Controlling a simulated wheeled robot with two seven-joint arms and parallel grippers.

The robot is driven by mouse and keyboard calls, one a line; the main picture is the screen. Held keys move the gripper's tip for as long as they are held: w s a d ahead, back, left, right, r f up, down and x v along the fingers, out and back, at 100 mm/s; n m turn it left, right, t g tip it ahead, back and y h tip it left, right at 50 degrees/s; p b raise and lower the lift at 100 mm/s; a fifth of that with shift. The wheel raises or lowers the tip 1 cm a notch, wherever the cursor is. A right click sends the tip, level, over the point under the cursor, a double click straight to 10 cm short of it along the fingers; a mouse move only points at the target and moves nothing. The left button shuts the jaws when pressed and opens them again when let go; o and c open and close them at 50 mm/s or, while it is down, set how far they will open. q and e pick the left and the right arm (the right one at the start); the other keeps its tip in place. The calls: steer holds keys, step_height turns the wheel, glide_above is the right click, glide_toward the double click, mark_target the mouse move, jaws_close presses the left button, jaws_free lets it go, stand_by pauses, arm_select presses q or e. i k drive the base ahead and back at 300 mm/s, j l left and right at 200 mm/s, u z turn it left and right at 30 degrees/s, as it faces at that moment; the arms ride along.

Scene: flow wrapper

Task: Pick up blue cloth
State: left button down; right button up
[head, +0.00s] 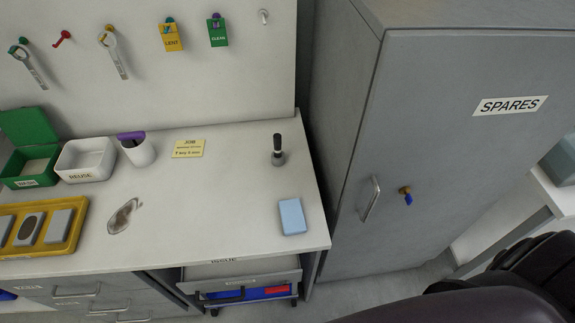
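The blue cloth (292,216) is a light blue, folded rectangle. It lies flat on the white bench top (225,205), near the bench's front right corner. Nothing covers it and nothing touches it from above. Neither of my grippers shows in the head view. Dark rounded parts, which look like my own arm, fill the bottom right corner.
A dark-handled upright tool (278,150) stands behind the cloth. A grey SPARES cabinet (450,150) rises right of the bench. A yellow tray (75,233), a white REUSE bin (87,160) and a cup (138,150) stand left. A stain (123,216) marks the bench.

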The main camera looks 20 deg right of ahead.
mark_target(291, 213)
steer(key=z, duration=0.65)
steer(key=u, duration=0.95)
steer(key=z, duration=1)
